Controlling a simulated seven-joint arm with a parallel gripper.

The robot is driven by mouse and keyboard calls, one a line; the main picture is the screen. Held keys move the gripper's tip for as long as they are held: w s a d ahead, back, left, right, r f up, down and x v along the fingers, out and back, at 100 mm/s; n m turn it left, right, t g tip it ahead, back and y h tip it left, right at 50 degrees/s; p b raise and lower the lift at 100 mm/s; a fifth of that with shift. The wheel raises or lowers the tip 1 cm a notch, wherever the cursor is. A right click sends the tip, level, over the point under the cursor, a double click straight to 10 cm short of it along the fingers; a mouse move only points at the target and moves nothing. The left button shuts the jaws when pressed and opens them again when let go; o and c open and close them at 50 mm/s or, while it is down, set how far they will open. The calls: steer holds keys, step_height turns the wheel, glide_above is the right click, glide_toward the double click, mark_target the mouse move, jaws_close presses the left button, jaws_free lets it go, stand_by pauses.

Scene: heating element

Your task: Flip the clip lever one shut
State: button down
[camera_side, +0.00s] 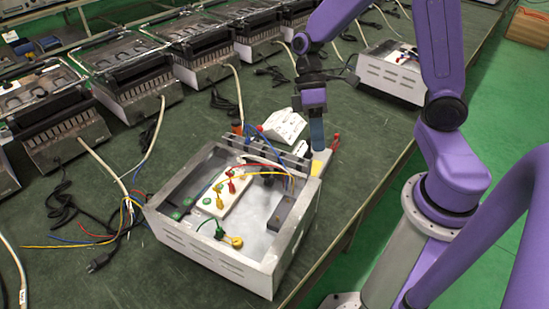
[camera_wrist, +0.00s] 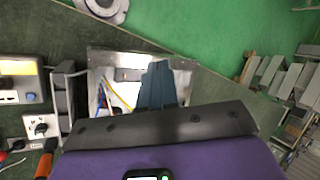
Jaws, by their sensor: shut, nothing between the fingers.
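The open metal box (camera_side: 215,255) stands on the green bench in the side view, with a white terminal block (camera_side: 238,192) inside. Small red, yellow and green levers or plugs sit on and around the block. I cannot tell which is clip lever one. A yellow and green piece (camera_side: 232,241) lies near the box's front wall. My gripper (camera_side: 318,148) is shut and empty, pointing down by the box's back right corner. In the wrist view its blue-grey fingers (camera_wrist: 158,66) cover part of the box (camera_wrist: 115,57); the levers are not clear there.
Coloured wires (camera_side: 262,167) cross the box interior. A white device (camera_side: 284,125) and red-handled tools (camera_side: 335,142) stand behind the box. In the wrist view an orange-handled screwdriver (camera_wrist: 44,164) lies at lower left. Bench to the left of the box holds loose cables (camera_side: 100,262).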

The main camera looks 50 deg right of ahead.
steer(key=w+d+f+m+t+y, duration=0.5)
steer(key=w+d+f+y, duration=0.3)
steer(key=w+d, duration=0.5)
steer(key=shift+w+d+f+m, duration=0.2)
steer(key=shift+w+f+m, duration=0.1)
steer(key=shift+w+m, duration=0.15)
steer(key=shift+a, duration=0.1)
glide_toward(266, 175)
steer(key=a+f, duration=0.1)
steer(key=w+a+f, duration=0.1)
steer(key=a+f, duration=0.1)
steer(key=shift+a+f, duration=0.2)
steer(key=shift+f, duration=0.1)
steer(key=shift+a+r, duration=0.1)
